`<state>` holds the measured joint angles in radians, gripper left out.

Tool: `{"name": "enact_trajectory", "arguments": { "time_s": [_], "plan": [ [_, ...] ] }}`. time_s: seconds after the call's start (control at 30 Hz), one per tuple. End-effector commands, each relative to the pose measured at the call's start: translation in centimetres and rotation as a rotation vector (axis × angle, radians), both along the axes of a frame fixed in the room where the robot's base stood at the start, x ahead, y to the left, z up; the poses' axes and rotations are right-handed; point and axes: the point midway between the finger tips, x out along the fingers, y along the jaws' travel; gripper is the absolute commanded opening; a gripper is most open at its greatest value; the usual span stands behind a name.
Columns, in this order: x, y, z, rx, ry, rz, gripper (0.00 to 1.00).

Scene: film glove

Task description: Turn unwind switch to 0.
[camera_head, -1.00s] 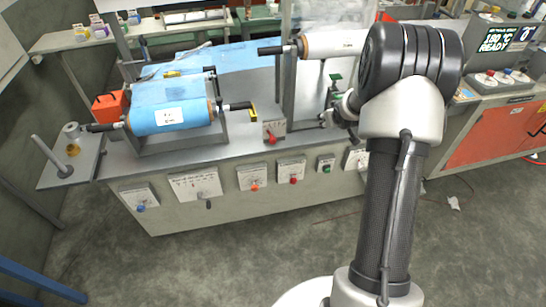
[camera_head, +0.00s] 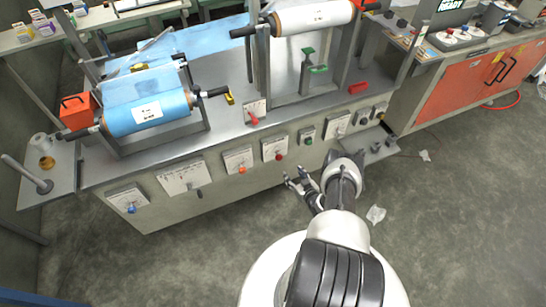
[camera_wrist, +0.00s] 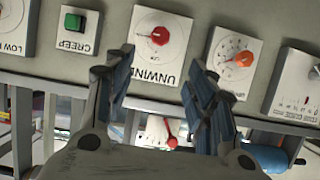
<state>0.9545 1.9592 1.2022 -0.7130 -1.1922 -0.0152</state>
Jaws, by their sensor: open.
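The unwind switch is a red knob on a white plate marked UNWIND (camera_wrist: 160,36) on the bench's front panel. In the head view the same red-knobbed unwind plate (camera_head: 275,148) sits between the orange-knob plate and the green-button plate. My gripper (camera_head: 297,178) is low in front of the panel, near this switch and apart from it. In the wrist view my gripper (camera_wrist: 158,75) is open and empty, its two fingers spread on either side of the UNWIND lettering. The knob shows beyond the fingertips. Its exact pointer setting is too small to read.
The green CREEP button (camera_wrist: 75,22) and an orange dial (camera_wrist: 243,60) flank the switch. A red lever (camera_head: 253,120) stands on the bench top above. A blue film roll (camera_head: 147,110) is at left. Grey floor (camera_head: 180,255) in front is open, with paper scraps (camera_head: 376,214).

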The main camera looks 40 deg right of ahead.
Motion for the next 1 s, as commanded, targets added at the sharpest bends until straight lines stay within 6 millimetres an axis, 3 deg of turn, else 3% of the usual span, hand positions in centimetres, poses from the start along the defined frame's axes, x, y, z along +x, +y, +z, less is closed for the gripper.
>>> {"name": "enact_trajectory", "arguments": {
  "time_s": [0.17,0.8,1.0],
  "plan": [
    [1.5,-0.3,-0.9,-0.002,-0.005,0.003,0.51],
    [13.4,-3.1,-6.2,-0.001,-0.004,0.001,0.51],
    [15.1,-3.5,-6.7,-0.001,-0.002,0.001,0.51]
  ]
}}
